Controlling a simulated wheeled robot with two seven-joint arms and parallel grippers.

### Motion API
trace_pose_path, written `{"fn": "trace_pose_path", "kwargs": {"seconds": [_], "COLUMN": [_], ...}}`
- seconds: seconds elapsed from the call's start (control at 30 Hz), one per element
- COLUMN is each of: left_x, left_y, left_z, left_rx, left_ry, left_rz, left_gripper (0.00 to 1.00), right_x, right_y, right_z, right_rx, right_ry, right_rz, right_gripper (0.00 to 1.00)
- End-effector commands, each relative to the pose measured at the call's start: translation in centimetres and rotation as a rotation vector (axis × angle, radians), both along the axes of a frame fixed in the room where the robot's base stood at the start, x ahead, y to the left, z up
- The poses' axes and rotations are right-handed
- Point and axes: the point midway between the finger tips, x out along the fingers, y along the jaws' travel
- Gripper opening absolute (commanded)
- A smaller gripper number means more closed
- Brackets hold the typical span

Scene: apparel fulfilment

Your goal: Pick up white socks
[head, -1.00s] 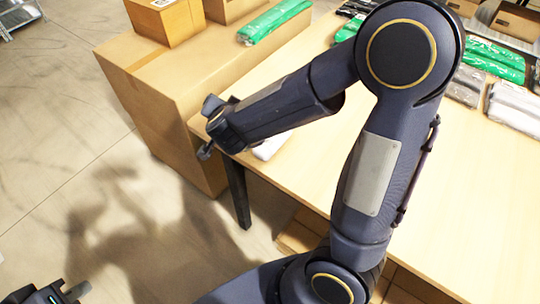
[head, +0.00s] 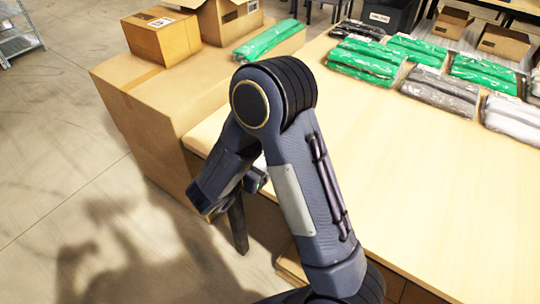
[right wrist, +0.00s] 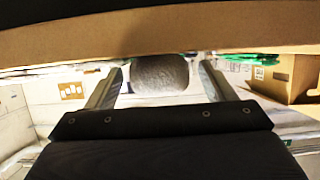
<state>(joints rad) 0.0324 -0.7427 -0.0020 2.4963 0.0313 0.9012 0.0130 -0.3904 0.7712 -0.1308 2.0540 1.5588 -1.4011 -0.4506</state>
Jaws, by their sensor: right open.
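Several sock packs lie on the wooden table (head: 400,170). In the right wrist view, my right gripper (right wrist: 160,78) is open with nothing held. A dark grey rounded shape shows beyond its fingers. My left gripper is out of view.
Green packs (head: 365,60) and a grey pack (head: 440,90) lie towards the table's back. Large cardboard boxes (head: 150,125) stand against its left side, with a green pack (head: 265,40) on top. Open boxes (head: 503,42) stand at the back right. The table's front middle is clear.

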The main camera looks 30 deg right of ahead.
Motion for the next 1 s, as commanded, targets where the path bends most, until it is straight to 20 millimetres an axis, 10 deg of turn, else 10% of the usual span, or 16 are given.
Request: {"fn": "trace_pose_path", "kwargs": {"seconds": [0.33, 0.7, 1.0], "left_x": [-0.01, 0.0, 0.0], "left_y": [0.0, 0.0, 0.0], "left_z": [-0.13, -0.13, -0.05], "left_rx": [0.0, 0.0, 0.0], "left_ry": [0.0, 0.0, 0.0], "left_rz": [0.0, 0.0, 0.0], "left_gripper": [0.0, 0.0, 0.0], "right_x": [0.44, 0.42, 0.44], "right_y": [-1.0, -0.97, -0.97], "right_z": [-0.44, -0.44, -0.18], "right_rx": [0.0, 0.0, 0.001], "right_ry": [0.0, 0.0, -0.002], "right_rz": [0.001, 0.001, 0.001], "right_gripper": [0.76, 0.29, 0.24]}}
